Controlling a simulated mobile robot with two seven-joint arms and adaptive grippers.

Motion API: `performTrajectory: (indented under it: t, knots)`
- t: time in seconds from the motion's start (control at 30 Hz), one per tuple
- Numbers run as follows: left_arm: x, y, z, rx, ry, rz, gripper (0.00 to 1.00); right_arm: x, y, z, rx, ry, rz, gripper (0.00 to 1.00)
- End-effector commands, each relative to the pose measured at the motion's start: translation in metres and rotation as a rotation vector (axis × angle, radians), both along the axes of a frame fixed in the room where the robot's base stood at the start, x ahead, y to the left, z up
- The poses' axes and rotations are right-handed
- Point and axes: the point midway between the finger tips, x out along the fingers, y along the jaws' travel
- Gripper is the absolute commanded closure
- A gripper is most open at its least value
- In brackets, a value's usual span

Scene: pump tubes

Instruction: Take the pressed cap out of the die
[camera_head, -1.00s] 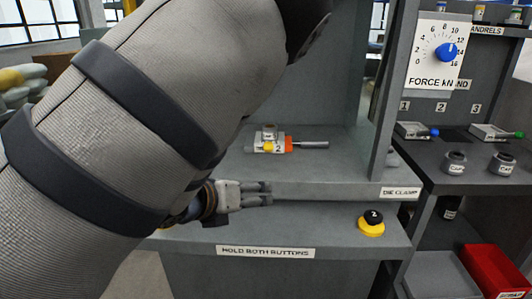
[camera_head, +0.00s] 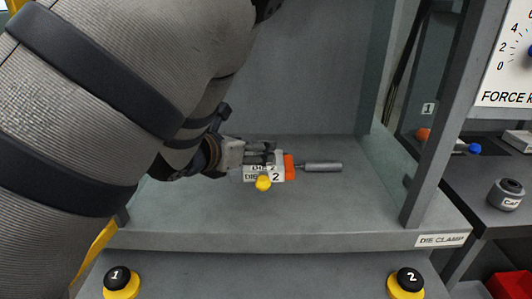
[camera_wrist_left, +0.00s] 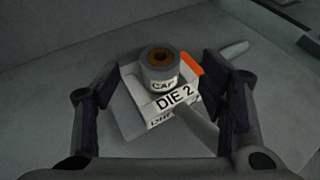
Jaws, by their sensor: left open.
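The cap (camera_wrist_left: 160,68) is a grey cylinder with a brown ring around a hole in its top. It sits upright in the white block marked DIE 2 (camera_wrist_left: 181,97), also in the head view (camera_head: 262,174). The die has an orange part, a grey rod handle and a yellow knob, and rests on the press shelf. My left gripper (camera_wrist_left: 165,92) is open, one finger on each side of the cap and apart from it. In the head view the left gripper (camera_head: 258,155) is at the die and hides the cap. My right gripper is out of view.
The press shelf (camera_head: 310,215) is clear around the die, with a post (camera_head: 447,115) at its right. Two black-and-yellow buttons (camera_head: 121,281) (camera_head: 407,281) stand in front below. A side bench at right holds another cap (camera_head: 507,194) and a blue-knobbed tool (camera_head: 474,148).

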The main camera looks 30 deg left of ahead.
Motion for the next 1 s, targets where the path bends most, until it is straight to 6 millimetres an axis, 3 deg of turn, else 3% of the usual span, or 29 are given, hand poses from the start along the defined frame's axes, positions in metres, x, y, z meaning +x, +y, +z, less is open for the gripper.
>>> performTrajectory:
  t: [0.37,0.6,0.87,0.9,1.0]
  knots:
    - [0.053,0.000,-0.031,-0.002,0.004,0.002,0.35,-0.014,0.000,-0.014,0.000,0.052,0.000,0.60]
    - [0.057,0.000,-0.028,0.000,-0.001,0.002,0.35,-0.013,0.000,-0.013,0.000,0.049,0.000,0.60]
    - [0.057,0.000,-0.028,0.000,-0.001,0.002,0.92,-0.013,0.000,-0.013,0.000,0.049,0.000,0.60]
    - [0.057,0.000,-0.029,0.000,0.000,0.002,0.97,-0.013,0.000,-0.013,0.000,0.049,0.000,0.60]
    - [0.057,0.000,-0.028,0.000,-0.002,0.002,0.97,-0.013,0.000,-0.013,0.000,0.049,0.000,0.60]
